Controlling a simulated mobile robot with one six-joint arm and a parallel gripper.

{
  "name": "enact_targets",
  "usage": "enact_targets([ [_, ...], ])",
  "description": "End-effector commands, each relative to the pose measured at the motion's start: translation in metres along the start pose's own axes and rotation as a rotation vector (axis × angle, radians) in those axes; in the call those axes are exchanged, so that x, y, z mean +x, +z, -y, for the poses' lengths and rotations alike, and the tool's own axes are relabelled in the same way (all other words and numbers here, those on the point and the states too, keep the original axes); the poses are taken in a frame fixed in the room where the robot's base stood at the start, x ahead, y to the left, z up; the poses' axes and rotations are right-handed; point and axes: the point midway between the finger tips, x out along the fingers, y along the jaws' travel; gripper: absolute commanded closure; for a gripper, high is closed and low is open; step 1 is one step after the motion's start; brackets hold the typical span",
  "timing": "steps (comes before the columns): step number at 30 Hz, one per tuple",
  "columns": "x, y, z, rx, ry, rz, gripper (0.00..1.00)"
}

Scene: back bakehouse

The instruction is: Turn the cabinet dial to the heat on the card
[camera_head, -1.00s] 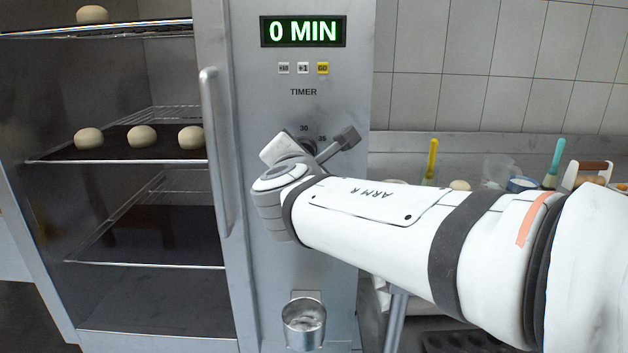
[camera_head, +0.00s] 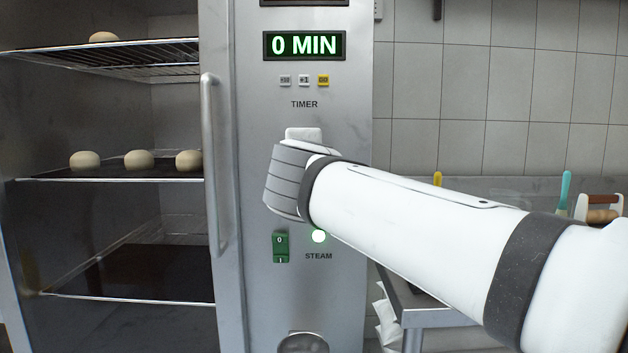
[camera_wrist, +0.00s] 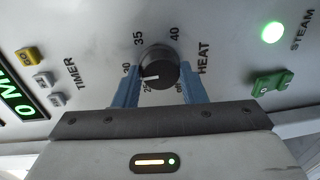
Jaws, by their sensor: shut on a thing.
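The cabinet dial (camera_wrist: 158,66) is a round black knob with a white pointer line, marked HEAT, in the wrist view. Its pointer lies towards the picture's left, around the 25 and 30 marks; the exact reading is unclear. Marks 35 and 40 also show on the plate. My gripper (camera_wrist: 159,75) is shut on the dial, with one blue finger on each side. In the head view my wrist hides the dial and the fingers, in front of the cabinet's steel panel (camera_head: 345,90). I see no card in either view.
Above the dial is a timer display (camera_head: 304,45) reading 0 MIN, with small buttons. Below are a green steam switch (camera_head: 280,247) and a lit lamp (camera_head: 319,236). A vertical handle (camera_head: 212,165) stands to the left, beside shelves of dough balls (camera_head: 139,160).

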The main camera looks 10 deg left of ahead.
Motion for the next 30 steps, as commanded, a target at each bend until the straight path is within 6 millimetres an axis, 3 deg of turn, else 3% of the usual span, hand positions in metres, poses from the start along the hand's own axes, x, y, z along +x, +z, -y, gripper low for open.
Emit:
enact_targets([
  [19, 0.0005, 0.0012, 0.0000, 0.054, 0.002, -0.001, 0.85],
  [20, 0.0005, 0.0012, 0.0000, 0.054, 0.002, -0.001, 0.62],
  [27, 0.0004, 0.0009, 0.0001, 0.054, 0.002, -0.002, 0.42],
  [30, 0.0004, 0.0007, 0.0001, 0.053, 0.002, -0.002, 0.41],
])
